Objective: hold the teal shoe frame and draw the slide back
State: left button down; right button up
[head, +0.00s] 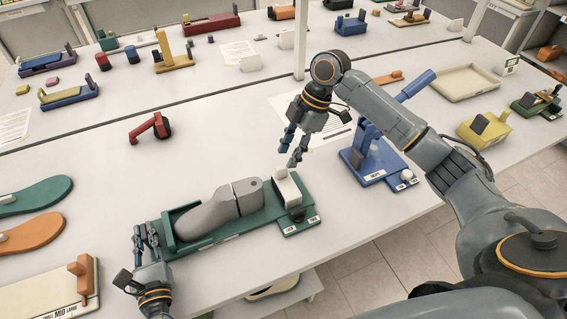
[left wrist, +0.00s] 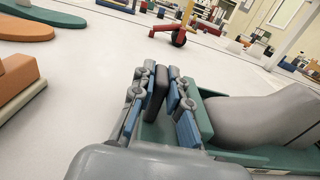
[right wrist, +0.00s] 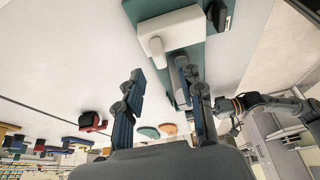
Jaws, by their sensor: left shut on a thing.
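The teal shoe frame (head: 222,236) lies on the near bench with a grey shoe form (head: 222,208) in it. A white slide block (head: 287,188) with a knob stands at its right end. My left gripper (head: 147,236) is at the frame's left end. In the left wrist view its fingers (left wrist: 160,92) are closed around a dark upright piece beside the teal end wall (left wrist: 198,118). My right gripper (head: 290,154) is open and empty, above and behind the white block. In the right wrist view the block (right wrist: 180,28) and knob (right wrist: 155,48) lie beyond the open fingers (right wrist: 160,76).
A blue fixture (head: 372,165) with a raised lever stands right of the frame. A red tool (head: 150,127) lies behind it. Green (head: 35,195) and orange (head: 32,234) soles lie at left, near a cream board (head: 45,300). Bench behind the frame is mostly clear.

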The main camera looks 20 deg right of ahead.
jog(key=v, duration=0.6)
jog(key=shift+d, duration=0.1)
pick_arm(q)
jog(key=c, duration=1.3)
grip_release()
jog(key=shift+o, duration=0.2)
jog(key=shift+s, duration=0.1)
